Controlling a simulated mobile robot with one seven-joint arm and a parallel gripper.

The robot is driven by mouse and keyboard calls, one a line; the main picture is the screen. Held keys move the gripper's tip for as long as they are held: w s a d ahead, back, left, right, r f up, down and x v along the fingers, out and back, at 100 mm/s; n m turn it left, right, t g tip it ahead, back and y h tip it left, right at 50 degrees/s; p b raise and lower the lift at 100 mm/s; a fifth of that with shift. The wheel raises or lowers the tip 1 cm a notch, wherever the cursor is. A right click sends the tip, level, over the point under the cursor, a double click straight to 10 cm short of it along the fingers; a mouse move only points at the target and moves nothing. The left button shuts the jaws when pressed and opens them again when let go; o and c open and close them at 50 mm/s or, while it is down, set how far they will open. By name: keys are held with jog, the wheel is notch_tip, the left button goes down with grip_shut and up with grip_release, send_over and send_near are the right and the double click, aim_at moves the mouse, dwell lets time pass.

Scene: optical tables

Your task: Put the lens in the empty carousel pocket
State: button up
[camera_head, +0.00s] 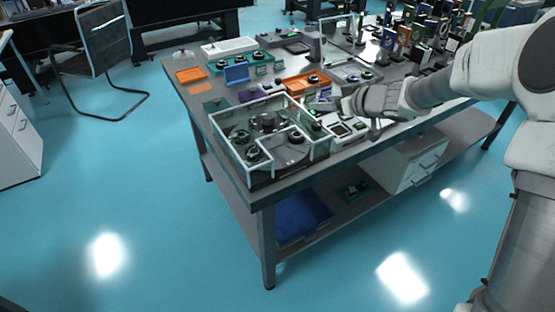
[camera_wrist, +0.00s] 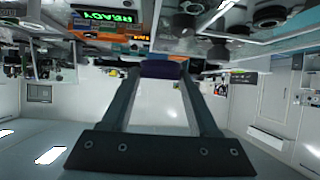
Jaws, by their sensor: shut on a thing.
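My gripper (camera_head: 322,104) is at the table's near side, just right of the clear-walled enclosure. In the wrist view my gripper (camera_wrist: 162,72) is shut on a dark purple piece, the lens (camera_wrist: 161,69), held between the fingertips. In the head view the lens is too small to make out. The carousel (camera_head: 288,151) is a dark round plate inside the white-edged clear enclosure, with several dark round holders on it. Which pocket is empty cannot be told. The gripper is outside the enclosure, apart from the carousel.
An orange tray (camera_head: 301,82) with dark round parts lies behind the enclosure. A small device (camera_head: 346,129) stands right of it. Many mounted optics (camera_head: 416,38) crowd the table's back right. The enclosure's clear walls (camera_head: 285,172) stand up.

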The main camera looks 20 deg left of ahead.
jog(key=b, duration=0.9)
send_over(286, 159)
notch_tip(286, 159, down, 7)
jog(key=shift+f, duration=0.1)
jog(key=shift+f+b, duration=1.25)
jog(key=shift+f, duration=0.65)
jog(key=shift+f, duration=0.15)
jog(key=o, duration=1.4)
jog(key=shift+c, duration=0.2)
